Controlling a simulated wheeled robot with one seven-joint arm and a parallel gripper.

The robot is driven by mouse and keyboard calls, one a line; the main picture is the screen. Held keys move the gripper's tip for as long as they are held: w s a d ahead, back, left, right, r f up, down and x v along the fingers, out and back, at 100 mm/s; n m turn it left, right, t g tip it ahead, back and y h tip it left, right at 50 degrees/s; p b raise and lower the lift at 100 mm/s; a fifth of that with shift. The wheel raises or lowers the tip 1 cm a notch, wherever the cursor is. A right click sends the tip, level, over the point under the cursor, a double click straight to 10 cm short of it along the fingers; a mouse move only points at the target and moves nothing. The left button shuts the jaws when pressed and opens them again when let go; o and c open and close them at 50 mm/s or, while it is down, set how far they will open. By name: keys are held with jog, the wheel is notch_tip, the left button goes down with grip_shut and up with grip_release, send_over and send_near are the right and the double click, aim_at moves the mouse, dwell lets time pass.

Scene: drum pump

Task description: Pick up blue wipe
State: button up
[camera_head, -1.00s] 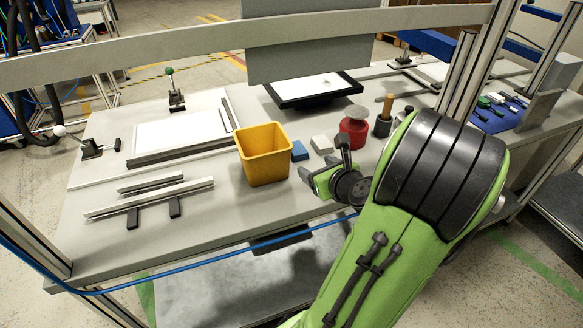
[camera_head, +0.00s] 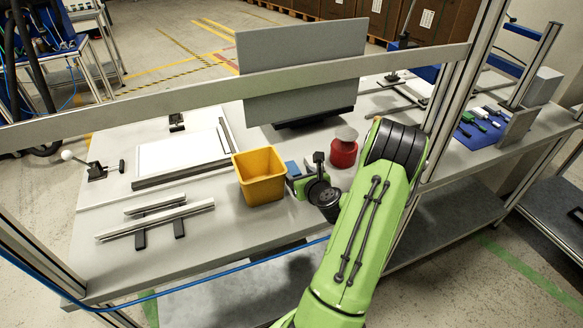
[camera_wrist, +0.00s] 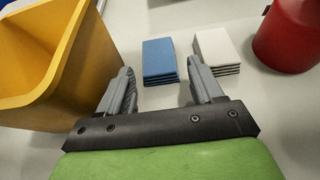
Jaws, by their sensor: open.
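The blue wipe (camera_wrist: 160,60) is a small folded stack lying flat on the grey table. In the wrist view it lies ahead of my gripper (camera_wrist: 160,82), between the lines of the two fingers and apart from them. My gripper is open and empty. In the head view the blue wipe (camera_head: 292,168) shows only partly, just beyond my gripper (camera_head: 301,174) and right of the yellow bin. The wrist hides some of it there.
The yellow bin (camera_wrist: 62,75) stands close to the left finger. A white folded stack (camera_wrist: 216,50) lies right of the blue wipe, and a red container (camera_wrist: 290,35) stands farther right. A grey panel (camera_head: 300,75) rises behind. A frame bar (camera_head: 150,98) crosses in front.

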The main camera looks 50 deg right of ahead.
aim_at(292, 170)
jog(key=x, duration=0.5)
jog(key=shift+w+a, duration=0.1)
jog(key=shift+a, duration=0.05)
jog(key=shift+c, duration=0.2)
jog(key=c, duration=0.7)
jog(key=shift+r+p, duration=0.1)
jog(key=shift+p, duration=0.2)
jog(key=shift+r+p, duration=1.45)
jog(key=shift+r, duration=0.1)
jog(key=shift+r, duration=0.1)
